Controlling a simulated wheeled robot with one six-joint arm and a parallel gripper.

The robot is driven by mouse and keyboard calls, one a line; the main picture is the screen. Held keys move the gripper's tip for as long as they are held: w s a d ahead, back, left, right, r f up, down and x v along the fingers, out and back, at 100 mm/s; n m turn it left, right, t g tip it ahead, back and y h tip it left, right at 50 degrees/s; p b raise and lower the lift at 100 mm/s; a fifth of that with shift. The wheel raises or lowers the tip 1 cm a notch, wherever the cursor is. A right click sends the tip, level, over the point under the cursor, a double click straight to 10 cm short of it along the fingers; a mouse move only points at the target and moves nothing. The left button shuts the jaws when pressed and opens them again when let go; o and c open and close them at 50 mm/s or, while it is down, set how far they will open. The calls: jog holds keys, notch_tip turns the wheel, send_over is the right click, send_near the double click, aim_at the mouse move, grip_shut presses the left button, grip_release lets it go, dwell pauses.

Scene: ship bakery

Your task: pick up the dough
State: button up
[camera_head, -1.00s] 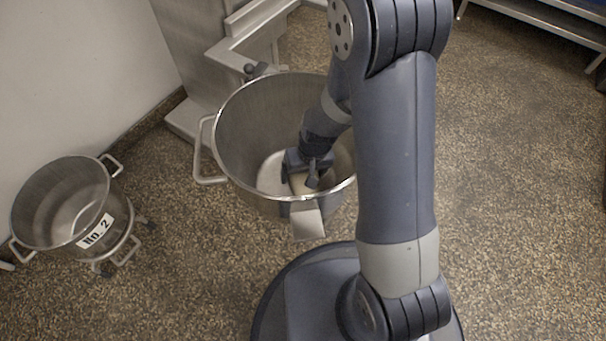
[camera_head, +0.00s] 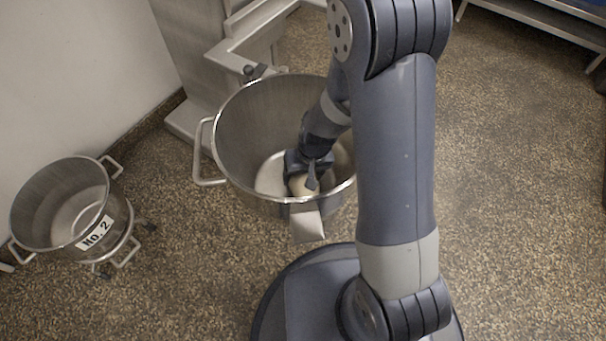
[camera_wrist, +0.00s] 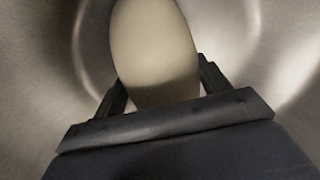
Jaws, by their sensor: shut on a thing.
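The dough (camera_wrist: 155,50) is a smooth, pale oval lump between my fingers in the wrist view. In the head view a small part of the dough (camera_head: 301,187) shows beside my gripper (camera_head: 304,180). My gripper (camera_wrist: 160,88) is shut on the dough, with one dark finger on each side of it. Both are down inside a large steel mixing bowl (camera_head: 245,125), near its bottom. I cannot tell whether the dough touches the bowl's floor.
The bowl's high wall surrounds my gripper, and a handle (camera_head: 200,150) sticks out at its left. A smaller bowl marked No. 2 (camera_head: 60,195) stands on the left. A steel machine frame (camera_head: 235,50) is behind. The speckled floor (camera_head: 510,200) on the right is clear.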

notch_tip(320, 180, up, 10)
jog(key=p, duration=0.4)
jog(key=shift+r+p, duration=0.25)
jog(key=shift+p, duration=0.1)
notch_tip(320, 180, up, 19)
jog(key=p, duration=1.8)
jog(key=shift+f+p, duration=0.15)
jog(key=shift+p, duration=0.2)
